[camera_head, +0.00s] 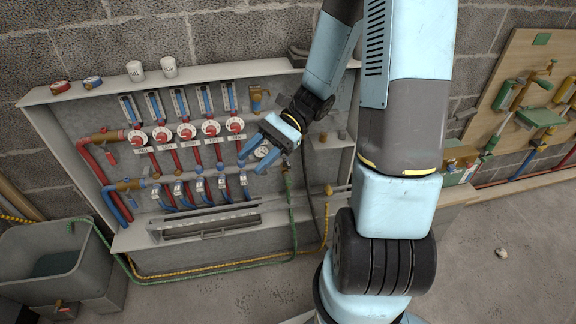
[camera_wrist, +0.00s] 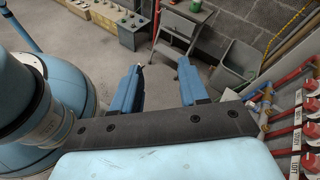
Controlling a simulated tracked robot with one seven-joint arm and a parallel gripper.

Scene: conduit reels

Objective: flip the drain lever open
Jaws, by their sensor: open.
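The manifold cabinet (camera_head: 300,72) stands against the block wall in the head view, with a row of red valve knobs and red and blue pipes. A green hose (camera_head: 291,205) rises to a small fitting (camera_head: 287,166) at the right end of the manifold. I cannot make out the drain lever for certain; it is too small or hidden by my gripper. My gripper (camera_head: 246,160) is open and empty in front of the manifold's right end, beside a round gauge (camera_head: 262,152). In the wrist view, my gripper (camera_wrist: 161,72) shows two spread blue fingers with bare floor between them.
A grey tub (camera_head: 100,262) stands at the lower left; it also shows in the wrist view (camera_wrist: 236,62). Two white cups (camera_head: 169,67) and tape rolls (camera_head: 93,82) sit on the cabinet top. The floor in front is largely clear.

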